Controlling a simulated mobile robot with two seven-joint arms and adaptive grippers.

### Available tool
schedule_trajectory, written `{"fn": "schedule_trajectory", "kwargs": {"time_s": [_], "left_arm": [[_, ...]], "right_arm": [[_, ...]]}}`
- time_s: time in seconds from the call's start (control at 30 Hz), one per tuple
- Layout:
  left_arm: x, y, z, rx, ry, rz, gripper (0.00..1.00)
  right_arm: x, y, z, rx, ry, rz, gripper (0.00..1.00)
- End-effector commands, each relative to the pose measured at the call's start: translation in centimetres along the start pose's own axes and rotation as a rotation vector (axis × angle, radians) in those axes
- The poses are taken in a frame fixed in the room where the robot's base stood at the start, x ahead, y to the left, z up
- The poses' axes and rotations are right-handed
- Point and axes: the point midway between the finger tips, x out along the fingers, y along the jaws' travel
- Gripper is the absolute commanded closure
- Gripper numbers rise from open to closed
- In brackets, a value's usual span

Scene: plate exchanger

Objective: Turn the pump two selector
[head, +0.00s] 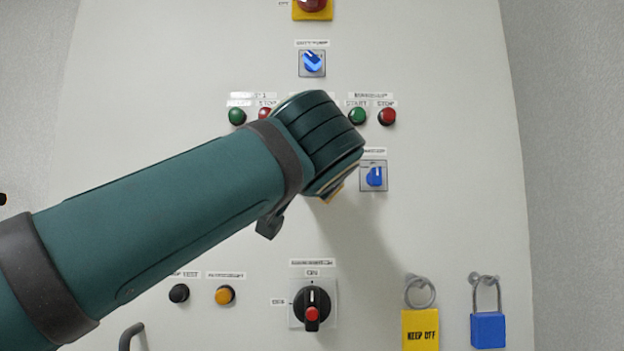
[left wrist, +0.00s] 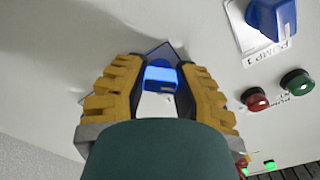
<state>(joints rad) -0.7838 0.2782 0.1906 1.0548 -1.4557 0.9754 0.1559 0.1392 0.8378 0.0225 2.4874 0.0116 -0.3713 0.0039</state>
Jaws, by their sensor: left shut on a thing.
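My left gripper (head: 333,192) reaches in front of the panel, its fingers mostly hidden behind my arm in the head view. In the left wrist view its yellow fingers (left wrist: 160,72) are shut on a blue selector knob (left wrist: 161,78) with a square plate behind it. The head view does not show that knob; my arm covers it, and I cannot read its label. Another blue selector (head: 374,176) is just right of my gripper, its handle about upright. A blue selector (head: 312,62) sits higher, its handle slanted. My right gripper is not in view.
Green (head: 357,116) and red (head: 387,116) buttons sit above the right selector. A black rotary switch (head: 312,305) is below my gripper. A yellow tag (head: 420,330) and a blue padlock (head: 488,328) hang at lower right. The panel is clear between.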

Motion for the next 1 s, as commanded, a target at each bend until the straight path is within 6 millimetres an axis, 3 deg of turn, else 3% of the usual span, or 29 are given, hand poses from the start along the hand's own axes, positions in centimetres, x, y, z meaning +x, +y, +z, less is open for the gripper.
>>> {"fn": "schedule_trajectory", "kwargs": {"time_s": [0.27,0.3,0.37,0.4,0.77,1.0], "left_arm": [[0.0,-0.1,0.0,-0.002,0.001,-0.002,1.00],[0.0,-0.1,0.0,-0.002,0.001,-0.002,0.67],[0.0,-0.1,0.0,-0.002,0.001,-0.002,0.46],[0.0,-0.1,0.0,-0.002,0.001,-0.002,0.40],[-0.4,-0.1,0.0,-0.001,0.001,0.000,0.40],[-4.1,-0.1,-0.1,-0.001,0.004,0.000,0.40]], "right_arm": [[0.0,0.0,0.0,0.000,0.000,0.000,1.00],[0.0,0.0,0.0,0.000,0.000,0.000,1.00],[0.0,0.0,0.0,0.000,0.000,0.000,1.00],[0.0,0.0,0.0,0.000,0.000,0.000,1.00],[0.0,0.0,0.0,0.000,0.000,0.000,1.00],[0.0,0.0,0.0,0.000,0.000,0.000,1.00]]}}
